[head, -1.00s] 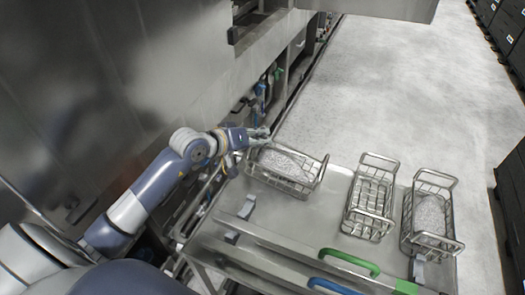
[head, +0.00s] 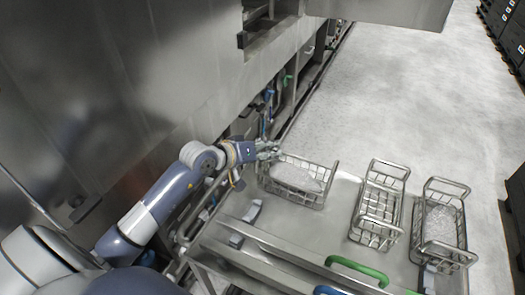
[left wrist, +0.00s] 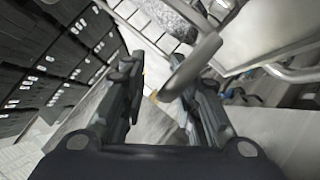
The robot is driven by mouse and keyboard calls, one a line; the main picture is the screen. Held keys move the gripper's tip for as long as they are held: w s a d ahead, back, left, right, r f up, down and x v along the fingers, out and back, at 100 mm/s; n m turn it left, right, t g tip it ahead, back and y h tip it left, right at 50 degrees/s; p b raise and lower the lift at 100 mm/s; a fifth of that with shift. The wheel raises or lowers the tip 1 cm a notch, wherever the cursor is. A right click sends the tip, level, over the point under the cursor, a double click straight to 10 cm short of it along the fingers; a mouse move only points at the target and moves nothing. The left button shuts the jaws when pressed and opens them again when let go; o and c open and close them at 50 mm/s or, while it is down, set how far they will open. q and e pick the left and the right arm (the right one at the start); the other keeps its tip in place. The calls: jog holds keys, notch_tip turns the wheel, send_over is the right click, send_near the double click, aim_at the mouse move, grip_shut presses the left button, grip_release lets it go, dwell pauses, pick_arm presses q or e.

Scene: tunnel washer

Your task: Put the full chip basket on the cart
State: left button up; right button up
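A wire basket full of pale metal chips (head: 298,183) stands at the left back of the flat cart top (head: 306,222). My left gripper (head: 268,150) is at this basket's back left corner, beside its rim. In the left wrist view, the fingers of my left gripper (left wrist: 155,95) stand apart, with a blurred metal bar (left wrist: 193,62) close to the right finger. Whether the bar touches the finger cannot be told. A middle wire basket (head: 377,210) looks empty, and a right one (head: 440,225) holds chips. My right gripper is not in view.
The steel washer wall (head: 130,80) rises close on the left, with pipes and valves (head: 268,108) below it. Green (head: 357,270) and blue handles lie at the cart's near side. Dark stacked crates (head: 505,35) stand far right. The floor behind is clear.

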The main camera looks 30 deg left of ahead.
pick_arm(q)
jog(key=p+v, duration=0.1)
jog(key=v, duration=1.1)
